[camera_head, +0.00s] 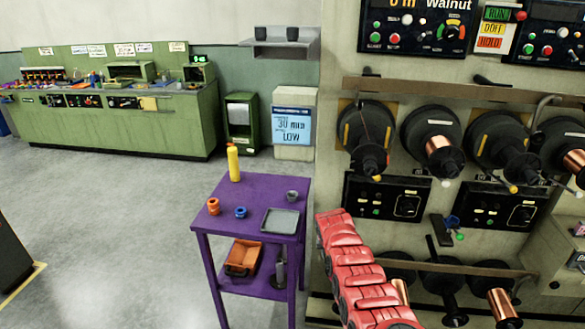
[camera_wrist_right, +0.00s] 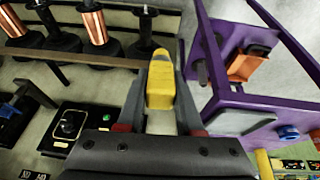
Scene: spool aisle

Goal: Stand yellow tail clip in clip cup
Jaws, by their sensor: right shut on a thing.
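In the right wrist view my right gripper (camera_wrist_right: 160,75) is shut on the yellow tail clip (camera_wrist_right: 160,92), which lies lengthwise between the two grey fingers with its rounded end at their tips. In the head view my red right arm comes in at the lower right; its gripper and the clip cannot be made out there. A small grey cup (camera_head: 292,196), which looks like the clip cup, stands on the purple cart (camera_head: 262,185) near its back right corner. The gripper is beside the cart, apart from it. My left gripper is in neither view.
The cart top also holds a grey tray (camera_head: 280,221), a yellow bottle (camera_head: 233,163), an orange ring-like part (camera_head: 213,206) and a blue one (camera_head: 240,212). An orange bin (camera_head: 243,259) is on its lower shelf. A spool rack (camera_head: 450,85) stands at the right; open floor lies left.

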